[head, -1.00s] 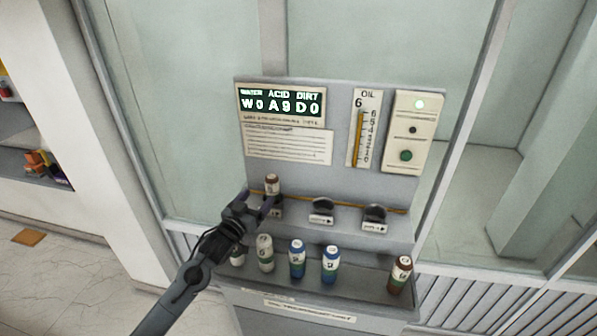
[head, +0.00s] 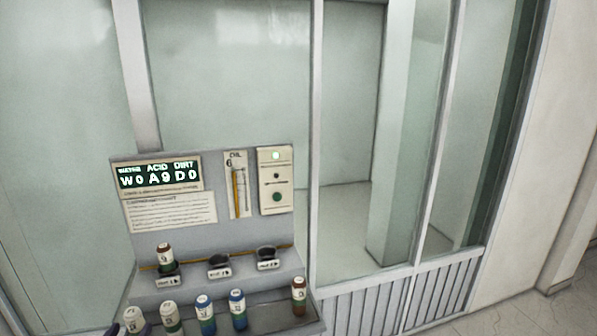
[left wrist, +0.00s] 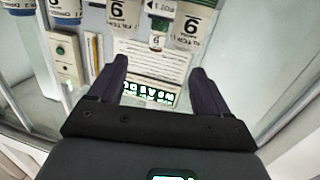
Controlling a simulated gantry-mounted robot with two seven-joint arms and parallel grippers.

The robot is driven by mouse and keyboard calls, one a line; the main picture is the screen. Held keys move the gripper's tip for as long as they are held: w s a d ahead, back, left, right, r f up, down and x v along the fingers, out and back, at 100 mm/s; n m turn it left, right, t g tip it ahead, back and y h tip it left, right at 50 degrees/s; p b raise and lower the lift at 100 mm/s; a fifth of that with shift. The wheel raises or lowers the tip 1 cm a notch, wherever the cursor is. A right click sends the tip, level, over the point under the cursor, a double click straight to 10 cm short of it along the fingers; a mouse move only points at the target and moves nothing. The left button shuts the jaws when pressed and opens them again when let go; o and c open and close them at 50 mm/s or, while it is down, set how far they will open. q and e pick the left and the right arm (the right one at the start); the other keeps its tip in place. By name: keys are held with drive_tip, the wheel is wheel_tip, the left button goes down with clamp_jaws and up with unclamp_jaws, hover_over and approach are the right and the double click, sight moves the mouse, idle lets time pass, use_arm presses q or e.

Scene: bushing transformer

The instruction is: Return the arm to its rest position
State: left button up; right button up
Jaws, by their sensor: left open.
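My left gripper shows in the left wrist view (left wrist: 158,68) with its two dark fingers spread and nothing between them. A brown-topped can (head: 166,257) stands upright in the left port of the grey panel, clear of the gripper. The other two ports, the middle (head: 219,262) and the right (head: 267,256), are empty. My right gripper is not in view.
The front tray holds white-and-green cans (head: 172,317), blue cans (head: 205,314) and a brown can (head: 299,296). The panel display (head: 158,176) reads W0 A9 D0, beside the oil gauge (head: 237,190) and a lit green lamp (head: 276,155). Glass walls stand behind; floor is free at right.

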use_arm(q)
drive_tip(key=s+d+f+g+h, duration=0.2)
drive_tip(key=s+d+f, duration=0.55)
drive_tip(key=f, duration=0.35)
drive_tip(key=s+d+f+g+h, duration=0.1)
drive_tip(key=s+d+f+g, duration=0.2)
drive_tip(key=s+d, duration=0.5)
drive_tip(key=s+d+f+g, duration=0.3)
drive_tip(key=s+d, duration=0.3)
drive_tip(key=s, duration=0.3)
drive_tip(key=s+d+r+m+g, duration=0.1)
drive_tip(key=s+r+m+g, duration=0.15)
drive_tip(key=s, duration=0.25)
drive_tip(key=s+d+r+m+g, duration=0.1)
drive_tip(key=s+m+g, duration=0.15)
drive_tip(key=s, duration=0.25)
wheel_tip(320, 180, up, 28)
drive_tip(key=n+p, duration=0.1)
drive_tip(key=p, duration=2.7)
drive_tip(key=shift+a, duration=0.15)
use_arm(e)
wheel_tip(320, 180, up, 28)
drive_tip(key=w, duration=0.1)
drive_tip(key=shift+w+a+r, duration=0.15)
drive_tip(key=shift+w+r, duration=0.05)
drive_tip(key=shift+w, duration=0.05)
use_arm(q)
drive_tip(key=shift+s, duration=0.1)
